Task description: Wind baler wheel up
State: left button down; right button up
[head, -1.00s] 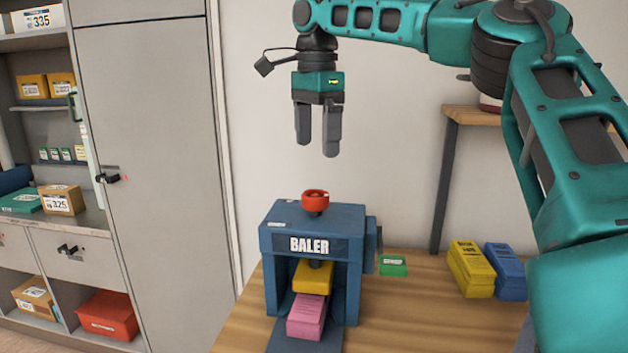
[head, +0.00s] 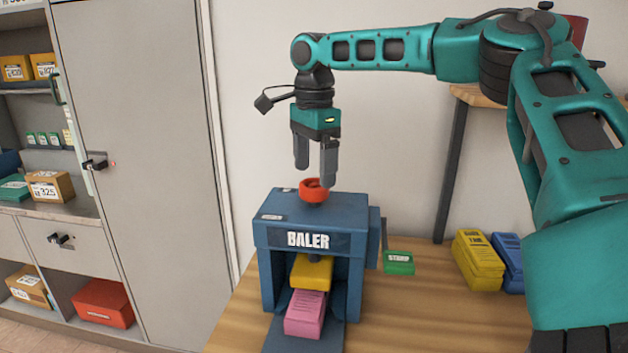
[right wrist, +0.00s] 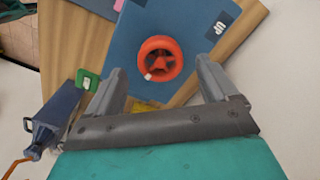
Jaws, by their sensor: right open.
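The blue baler (head: 312,213) stands on the wooden table with its "BALER" label facing me. Its red wheel (head: 313,191) sits on top and also shows in the right wrist view (right wrist: 160,60) as a spoked ring with a white mark. Inside the baler a yellow press plate (head: 311,273) is above a pink bundle (head: 304,312); I cannot tell if they touch. My right gripper (head: 314,176) is open and points down just above the wheel. One finger overlaps the wheel's right edge in the head view. In the right wrist view the wheel lies slightly beyond the open fingers. My left gripper is not in view.
A green "STAMP" pad (head: 398,262) lies right of the baler. Yellow (head: 478,260) and blue (head: 510,262) bundles lie farther right on the table (head: 420,310). A grey cabinet (head: 135,150) and shelves with boxes stand at left. Bare wall is behind the baler.

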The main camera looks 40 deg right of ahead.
aim_at(314, 183)
jog(key=shift+f, duration=1.7)
jog(key=c, duration=1.1)
